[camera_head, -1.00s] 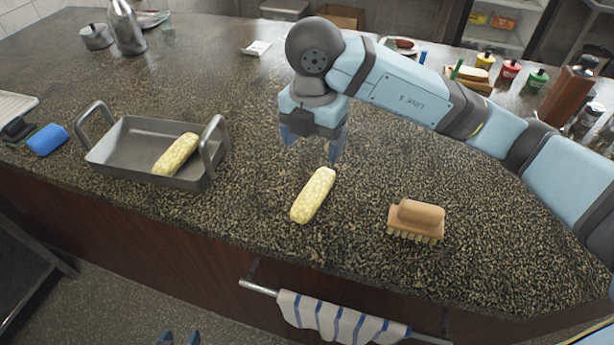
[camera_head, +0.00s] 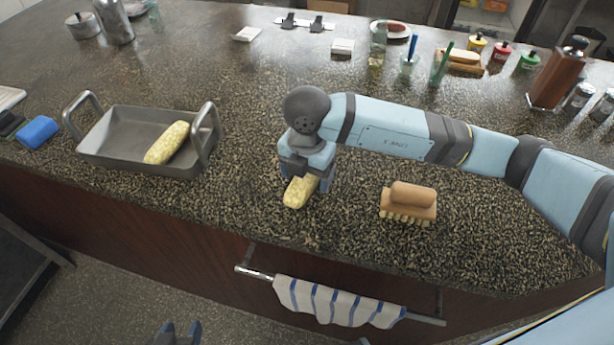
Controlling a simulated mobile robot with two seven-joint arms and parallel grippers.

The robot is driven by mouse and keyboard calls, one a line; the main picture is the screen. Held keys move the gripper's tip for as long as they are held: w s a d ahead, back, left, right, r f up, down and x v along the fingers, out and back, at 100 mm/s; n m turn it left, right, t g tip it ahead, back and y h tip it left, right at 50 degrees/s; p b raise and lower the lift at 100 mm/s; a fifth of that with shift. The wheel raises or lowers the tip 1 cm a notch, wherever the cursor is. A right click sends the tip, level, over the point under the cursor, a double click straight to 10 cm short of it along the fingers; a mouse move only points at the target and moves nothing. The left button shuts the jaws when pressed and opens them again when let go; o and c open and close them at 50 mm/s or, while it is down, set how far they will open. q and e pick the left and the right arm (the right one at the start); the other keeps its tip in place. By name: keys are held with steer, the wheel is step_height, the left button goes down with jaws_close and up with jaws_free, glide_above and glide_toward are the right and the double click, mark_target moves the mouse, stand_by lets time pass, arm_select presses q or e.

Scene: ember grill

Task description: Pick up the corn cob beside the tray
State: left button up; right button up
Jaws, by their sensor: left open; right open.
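A yellow corn cob (camera_head: 297,194) lies on the dark speckled counter, to the right of the metal tray (camera_head: 120,164). My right gripper (camera_head: 306,182) has come down over the cob's far part. Its open fingers are on either side of the cob, and the near end sticks out toward the counter's front edge. Contact between fingers and cob cannot be made out. A second corn cob (camera_head: 167,143) lies inside the tray. Only the fingertips of my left gripper (camera_head: 178,333) show at the bottom edge, apart and empty, in front of the counter.
A wooden brush (camera_head: 408,203) lies right of the free cob. A blue sponge (camera_head: 37,132) is left of the tray. A striped towel (camera_head: 335,302) hangs on the rail below the counter. Bottles and a pepper mill (camera_head: 558,76) stand at the back right.

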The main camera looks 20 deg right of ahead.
steer(key=shift+f, duration=0.3)
steer(key=c, duration=1.1)
steer(key=shift+r, duration=0.15)
